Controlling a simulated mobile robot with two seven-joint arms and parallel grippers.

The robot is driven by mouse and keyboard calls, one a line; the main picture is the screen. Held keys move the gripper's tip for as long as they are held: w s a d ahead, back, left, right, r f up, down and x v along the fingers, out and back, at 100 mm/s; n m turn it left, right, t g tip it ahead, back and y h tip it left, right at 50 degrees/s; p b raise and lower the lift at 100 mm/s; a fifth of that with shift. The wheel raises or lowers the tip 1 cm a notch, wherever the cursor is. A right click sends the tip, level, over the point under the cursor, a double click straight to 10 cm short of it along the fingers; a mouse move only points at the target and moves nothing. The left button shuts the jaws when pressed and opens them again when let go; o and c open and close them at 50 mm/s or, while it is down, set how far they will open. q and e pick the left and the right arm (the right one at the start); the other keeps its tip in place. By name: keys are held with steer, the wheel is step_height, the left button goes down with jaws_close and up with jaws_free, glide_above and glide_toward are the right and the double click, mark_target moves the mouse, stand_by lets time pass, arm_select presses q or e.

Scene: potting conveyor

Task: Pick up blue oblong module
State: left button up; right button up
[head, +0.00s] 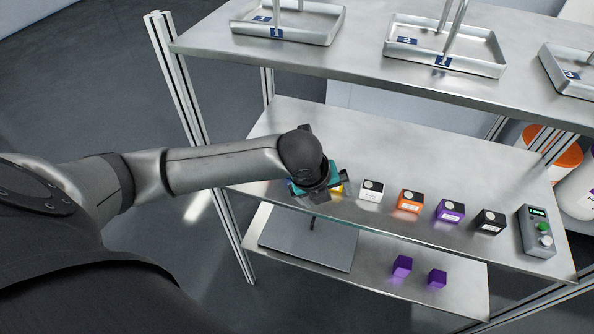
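My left gripper (322,187) is over the left end of the row of modules on the middle shelf, seen from above and behind. My wrist covers most of it, so I cannot tell whether its fingers are open or shut. Blue-teal parts show around the gripper; I cannot make out whether they belong to the blue oblong module. No clear outline of that module shows. A bit of a yellow thing (337,189) shows beside the gripper. My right gripper is not in view.
White (371,190), orange (410,200), purple (450,210) and black (489,221) modules stand rightward along the middle shelf (400,160), then a button box (536,232). Trays (287,22) sit above. Two purple cubes (402,265) and a dark plate (310,243) are below.

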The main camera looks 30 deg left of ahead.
arm_select(q)
steer(key=w+a+r+m, duration=0.1)
steer(key=a+m, duration=0.1)
steer(key=a, duration=0.1)
steer(key=w+a+r+m+y, duration=0.1)
steer(key=a+m, duration=0.1)
steer(key=a, duration=0.2)
steer(key=w+a+r+m+y, duration=0.1)
steer(key=a, duration=0.2)
steer(key=shift+a+r+m, duration=0.1)
steer(key=shift+a+m, duration=0.15)
steer(key=shift+m, duration=0.15)
steer(key=b+x, duration=0.2)
steer(key=x, duration=0.2)
steer(key=shift+s+d, duration=0.15)
steer(key=shift+d, duration=0.05)
steer(key=b+x, duration=0.1)
steer(key=x, duration=0.1)
steer(key=shift+f, duration=0.4)
steer(key=c, duration=1.5)
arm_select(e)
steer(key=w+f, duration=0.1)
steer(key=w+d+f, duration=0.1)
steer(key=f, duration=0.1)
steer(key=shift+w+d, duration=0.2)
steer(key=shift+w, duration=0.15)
arm_select(q)
steer(key=shift+r, duration=0.1)
